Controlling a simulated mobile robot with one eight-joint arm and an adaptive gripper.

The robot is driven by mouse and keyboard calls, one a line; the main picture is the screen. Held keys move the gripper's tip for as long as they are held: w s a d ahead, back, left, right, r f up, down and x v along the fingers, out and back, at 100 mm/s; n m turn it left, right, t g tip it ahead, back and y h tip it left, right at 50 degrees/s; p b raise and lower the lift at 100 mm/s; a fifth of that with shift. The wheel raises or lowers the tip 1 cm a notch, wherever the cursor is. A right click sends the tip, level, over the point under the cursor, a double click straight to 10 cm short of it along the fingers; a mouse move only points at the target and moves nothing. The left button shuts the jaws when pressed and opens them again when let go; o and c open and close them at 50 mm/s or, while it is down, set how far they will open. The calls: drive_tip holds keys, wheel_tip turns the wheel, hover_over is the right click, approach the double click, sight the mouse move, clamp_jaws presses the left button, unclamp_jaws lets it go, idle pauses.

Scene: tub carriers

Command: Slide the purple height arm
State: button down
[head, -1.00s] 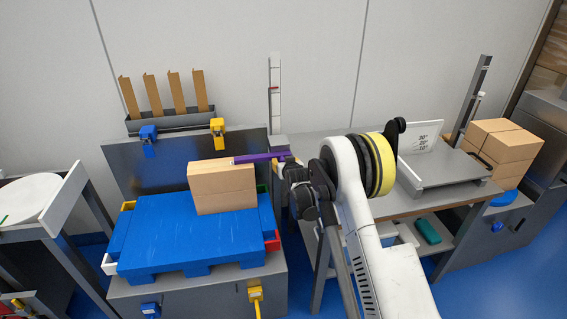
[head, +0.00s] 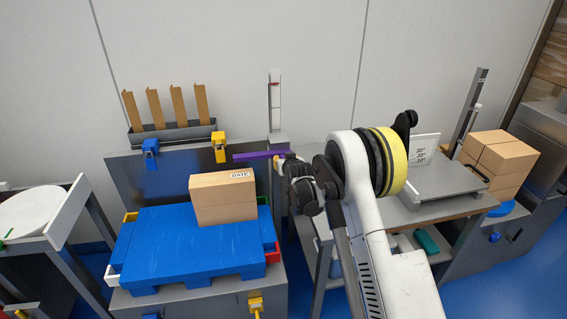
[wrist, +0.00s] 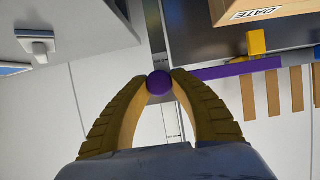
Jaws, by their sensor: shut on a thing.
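The purple height arm (head: 258,155) is a thin bar reaching left from the foot of the upright scale post (head: 274,100). It stands level, above the top of the cardboard box stack (head: 222,200) with a visible gap. In the wrist view the bar (wrist: 240,70) runs right from a round purple knob (wrist: 159,84). My gripper (wrist: 159,88) is shut on that knob, one finger on each side. In the head view my wrist hides the bar's right end. The box label reads DATE.
The boxes stand on a blue pallet-like platform (head: 185,245). Behind are a grey panel with blue and yellow blocks and a rack of several brown strips (head: 178,108).

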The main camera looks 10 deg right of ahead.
drive_tip(key=shift+w+r, duration=0.1)
drive_tip(key=shift+r, duration=0.15)
drive_tip(key=c, duration=1.1)
unclamp_jaws()
drive_tip(key=v, duration=1.2)
drive_tip(key=shift+f, duration=0.1)
